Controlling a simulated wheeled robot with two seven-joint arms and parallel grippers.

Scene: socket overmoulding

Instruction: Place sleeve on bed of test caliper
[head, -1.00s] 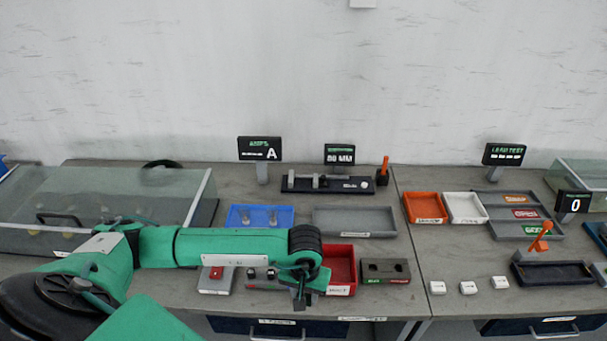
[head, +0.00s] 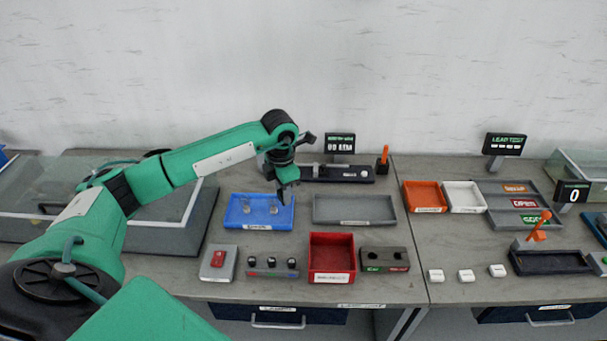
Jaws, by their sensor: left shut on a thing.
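The test caliper (head: 352,175) is a long black fixture at the back of the left bench, with a small display behind it. My left arm's links cover its left end. My left gripper (head: 283,197) points down over the right part of the blue tray, in front of the caliper's left end. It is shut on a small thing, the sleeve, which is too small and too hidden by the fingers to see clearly. The gripper is apart from the caliper. My right gripper is not in view.
The blue tray (head: 234,221) holds small grey pieces. A grey tray (head: 354,210) lies right of it. In front are a red-button box (head: 218,262), a block with black knobs (head: 272,263), a red bin (head: 331,238) and a two-hole block (head: 385,259). An orange handle (head: 384,157) stands beside the caliper.

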